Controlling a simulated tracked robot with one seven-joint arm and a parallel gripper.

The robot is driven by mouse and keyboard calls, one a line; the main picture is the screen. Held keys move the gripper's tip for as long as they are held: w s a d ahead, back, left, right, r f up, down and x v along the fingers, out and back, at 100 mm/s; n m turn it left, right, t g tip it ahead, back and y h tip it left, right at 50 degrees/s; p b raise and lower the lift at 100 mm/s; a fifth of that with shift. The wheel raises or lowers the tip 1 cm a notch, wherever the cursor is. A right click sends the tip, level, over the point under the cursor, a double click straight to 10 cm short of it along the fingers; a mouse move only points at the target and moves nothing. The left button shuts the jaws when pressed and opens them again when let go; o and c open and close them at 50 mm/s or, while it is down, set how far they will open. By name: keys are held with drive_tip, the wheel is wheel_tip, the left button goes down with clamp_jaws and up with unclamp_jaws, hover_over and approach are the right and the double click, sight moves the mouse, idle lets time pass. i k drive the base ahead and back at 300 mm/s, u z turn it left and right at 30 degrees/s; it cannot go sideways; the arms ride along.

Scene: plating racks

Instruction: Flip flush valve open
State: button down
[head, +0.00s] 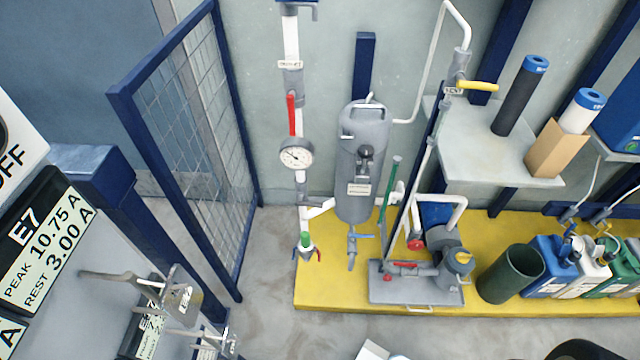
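Several lever valves show in the head view, and their tags are too small to read, so I cannot tell which is the flush valve. A red lever (292,115) lies along the vertical pipe above a pressure gauge (296,154). A yellow lever (478,85) sticks out to the right, across its vertical pipe. A blue lever (361,236) sits below the grey tank (362,175). A red lever (404,265) lies roughly level by the pump (448,268). My gripper is not recognisable in view.
A blue-framed mesh panel (190,130) stands left of the pipework. A yellow platform (325,292) carries the pump, a dark green bin (511,273) and several jugs (552,266). A shelf (480,140) holds rolls.

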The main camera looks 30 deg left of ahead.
sight(299, 203)
drive_tip(key=z, duration=0.65)
drive_tip(key=i, duration=0.15)
drive_tip(key=u, duration=3)
drive_tip(key=k, duration=0.95)
drive_tip(key=z, duration=0.55)
drive_tip(key=i, duration=1)
drive_tip(key=z, duration=0.05)
